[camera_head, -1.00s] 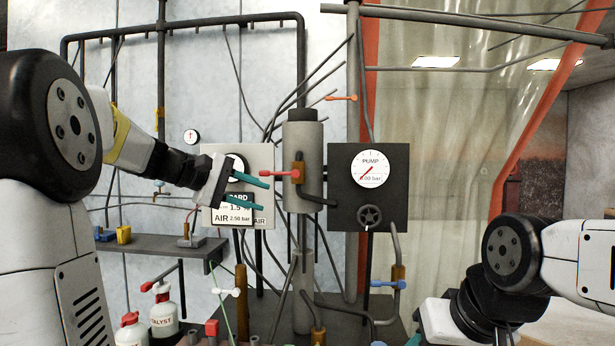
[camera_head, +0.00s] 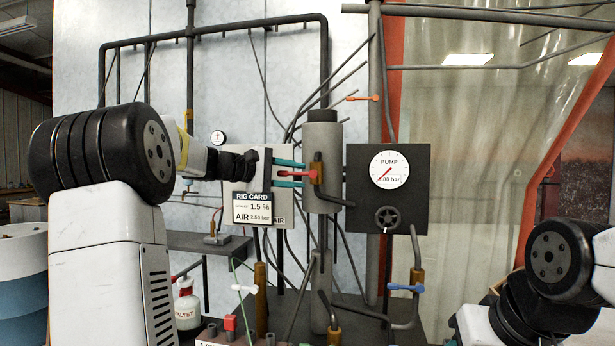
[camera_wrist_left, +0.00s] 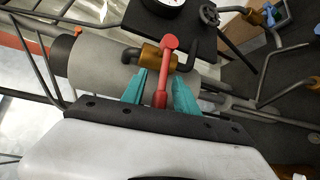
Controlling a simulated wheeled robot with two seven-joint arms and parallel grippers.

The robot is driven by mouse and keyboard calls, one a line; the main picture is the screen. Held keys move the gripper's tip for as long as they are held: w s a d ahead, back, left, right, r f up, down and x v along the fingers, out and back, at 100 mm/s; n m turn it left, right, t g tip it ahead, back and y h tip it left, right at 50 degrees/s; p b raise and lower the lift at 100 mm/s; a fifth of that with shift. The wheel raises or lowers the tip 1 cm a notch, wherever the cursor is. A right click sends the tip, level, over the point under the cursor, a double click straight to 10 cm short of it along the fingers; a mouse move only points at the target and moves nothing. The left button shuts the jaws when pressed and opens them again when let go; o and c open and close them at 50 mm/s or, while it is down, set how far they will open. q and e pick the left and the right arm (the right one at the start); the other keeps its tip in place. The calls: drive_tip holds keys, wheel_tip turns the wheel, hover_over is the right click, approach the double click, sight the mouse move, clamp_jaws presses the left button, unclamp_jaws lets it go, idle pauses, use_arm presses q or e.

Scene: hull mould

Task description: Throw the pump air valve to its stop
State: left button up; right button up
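A brass valve (camera_head: 318,172) with a red lever (camera_head: 300,174) sits on the grey upright cylinder (camera_head: 322,135). The lever points left, toward my left gripper (camera_head: 303,174). The left gripper is open, its teal fingers one above and one below the lever's end. In the left wrist view the red lever (camera_wrist_left: 161,85) lies between the two parted fingers, with gaps showing at both sides. The pump gauge (camera_head: 389,169) reads about 0.00 bar on a dark panel (camera_head: 415,210). My right arm shows at the lower right, but its fingers are out of view.
A rig card (camera_head: 252,208) hangs by the left gripper. A black handwheel (camera_head: 387,218) sits below the gauge. Other valves have an orange lever (camera_head: 362,98), a blue lever (camera_head: 406,288) and a white lever (camera_head: 244,288). A catalyst bottle (camera_head: 187,308) stands lower left. Pipes and hoses crowd the cylinder.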

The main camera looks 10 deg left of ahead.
use_arm(q)
drive_tip(key=shift+w+d, duration=0.1)
drive_tip(key=shift+d, duration=0.05)
clamp_jaws()
idle(1.4)
